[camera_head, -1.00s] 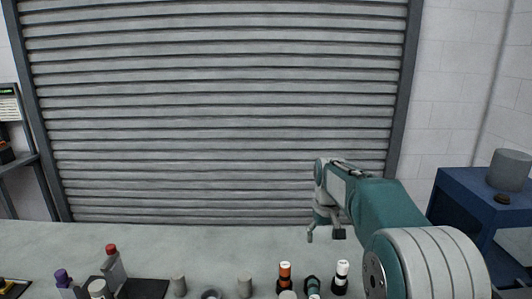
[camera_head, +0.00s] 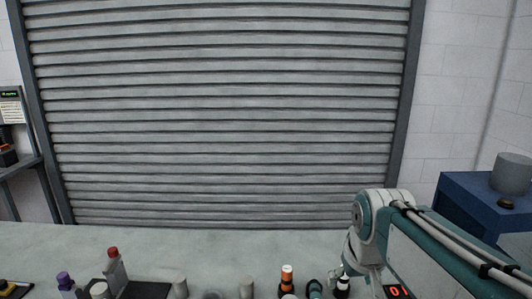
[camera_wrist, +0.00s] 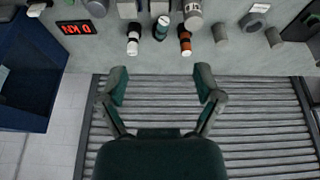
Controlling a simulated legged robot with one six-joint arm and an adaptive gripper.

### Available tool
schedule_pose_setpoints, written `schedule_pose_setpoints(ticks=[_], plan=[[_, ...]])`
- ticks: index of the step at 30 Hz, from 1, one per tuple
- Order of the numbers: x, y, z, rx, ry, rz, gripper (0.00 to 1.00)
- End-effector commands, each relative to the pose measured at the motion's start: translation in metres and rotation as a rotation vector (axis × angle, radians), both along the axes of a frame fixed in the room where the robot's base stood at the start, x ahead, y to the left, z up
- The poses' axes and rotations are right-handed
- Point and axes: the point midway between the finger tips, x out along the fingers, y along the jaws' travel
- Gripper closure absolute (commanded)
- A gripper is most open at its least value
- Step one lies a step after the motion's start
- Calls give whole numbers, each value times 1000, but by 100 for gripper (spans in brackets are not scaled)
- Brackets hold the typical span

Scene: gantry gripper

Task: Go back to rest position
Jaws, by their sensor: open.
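My gripper (camera_wrist: 162,88) is open and empty in the wrist view, its two green-and-grey fingers spread wide. The wrist view looks past it at the bench edge and the shutter, with bottles beyond the fingertips. In the head view my arm is folded at the lower right, and my gripper (camera_head: 345,270) hangs beside a white-topped black bottle (camera_head: 343,285). Its fingers are partly hidden there, and I cannot tell whether they touch the bottle. An orange-and-black bottle (camera_head: 287,279) and a teal item (camera_head: 314,289) stand to the left of it.
The grey bench (camera_head: 200,250) is clear toward the back. A red-capped bottle (camera_head: 114,270) and a purple-capped bottle (camera_head: 66,284) stand at left. A blue cabinet (camera_head: 465,205) with a grey cylinder (camera_head: 511,173) is at right. A roller shutter (camera_head: 220,120) closes the back.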

Motion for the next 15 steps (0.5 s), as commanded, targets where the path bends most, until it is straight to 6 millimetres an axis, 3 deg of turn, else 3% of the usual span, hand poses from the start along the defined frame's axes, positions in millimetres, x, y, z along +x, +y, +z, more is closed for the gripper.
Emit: schedule_pose_setpoints(ticks=[3, 15], plan=[[-28, 0, -2, 4, -32, -11, 16], [-106, 0, -30, 19, -128, -45, 16]])
